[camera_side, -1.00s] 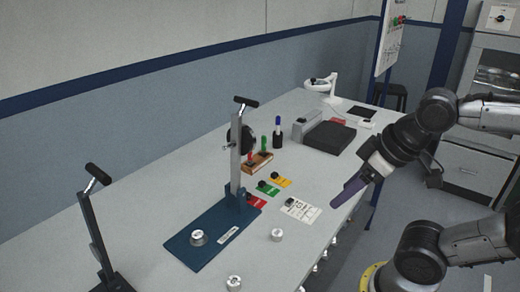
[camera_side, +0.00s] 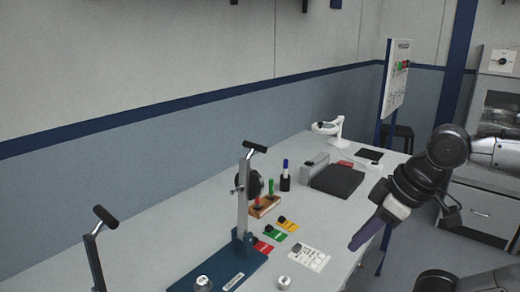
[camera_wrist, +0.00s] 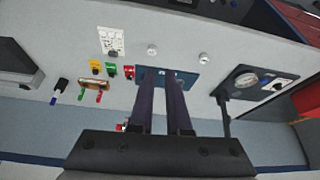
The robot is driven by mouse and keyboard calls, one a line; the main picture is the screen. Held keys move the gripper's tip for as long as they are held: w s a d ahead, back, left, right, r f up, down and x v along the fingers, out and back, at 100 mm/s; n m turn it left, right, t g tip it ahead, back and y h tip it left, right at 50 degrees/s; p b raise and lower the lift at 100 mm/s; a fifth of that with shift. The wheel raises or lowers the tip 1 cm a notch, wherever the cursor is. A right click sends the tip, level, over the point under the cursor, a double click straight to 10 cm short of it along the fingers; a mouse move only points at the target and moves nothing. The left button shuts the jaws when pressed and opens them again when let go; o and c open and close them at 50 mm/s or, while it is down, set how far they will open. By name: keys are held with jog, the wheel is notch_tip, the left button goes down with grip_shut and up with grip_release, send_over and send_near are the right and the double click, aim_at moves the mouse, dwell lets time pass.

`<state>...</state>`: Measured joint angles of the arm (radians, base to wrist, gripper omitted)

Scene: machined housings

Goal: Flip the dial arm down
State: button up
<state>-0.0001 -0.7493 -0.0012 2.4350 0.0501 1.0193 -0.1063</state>
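A stand with a blue base (camera_side: 215,274) has an upright grey arm (camera_side: 243,205) topped by a black handle (camera_side: 255,147). A black round dial-like part (camera_side: 257,185) shows behind the arm. A second stand (camera_side: 98,262) with a similar raised handle (camera_side: 105,216) is at the left, its base cut off; in the wrist view a round dial face (camera_wrist: 246,80) lies on the right-hand plate. I cannot tell for certain which piece is the dial arm. My gripper (camera_side: 355,243) hangs right of the stands, touching neither. Its purple fingers (camera_wrist: 161,80) are apart, with nothing between them.
Coloured tags (camera_side: 275,234), a white card (camera_side: 308,258), a wooden holder with pens (camera_side: 265,207) and a black pad (camera_side: 337,181) are on the bench (camera_side: 170,240). Metal knobs (camera_side: 284,282) stand near the front edge. The wall is behind.

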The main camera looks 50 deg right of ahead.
jog(key=w+a+r, duration=0.1)
jog(key=w+r, duration=0.1)
jog(key=r, duration=0.2)
jog(key=w+r+n+y, duration=0.1)
jog(key=w+r, duration=0.1)
jog(key=r, duration=0.3)
jog(key=w+a+r+y, duration=0.1)
jog(key=w+r, duration=0.1)
jog(key=r, duration=0.2)
jog(key=shift+w+a+r+n+g, duration=0.1)
jog(key=shift+a+r+n+g, duration=0.1)
jog(key=shift+a+n+g, duration=0.1)
grip_shut()
jog(key=w+d+r+y, duration=0.2)
jog(key=w+d+r, duration=0.1)
jog(key=w+r, duration=0.65)
jog(key=w+d+f, duration=0.2)
jog(key=w+d, duration=0.3)
jog(key=d, duration=0.4)
jog(key=w+d+f+m, duration=0.1)
jog(key=w+d+f, duration=0.1)
jog(key=w+d, duration=0.4)
jog(key=d, duration=0.4)
jog(key=shift+w+f+y, duration=0.15)
jog(key=shift+f+y, duration=0.25)
jog(key=w+a+f, duration=0.3)
jog(key=a+f, duration=0.5)
jog(key=shift+w+a+f, duration=0.25)
jog(key=shift+w+f, duration=0.05)
jog(key=shift+f, duration=0.05)
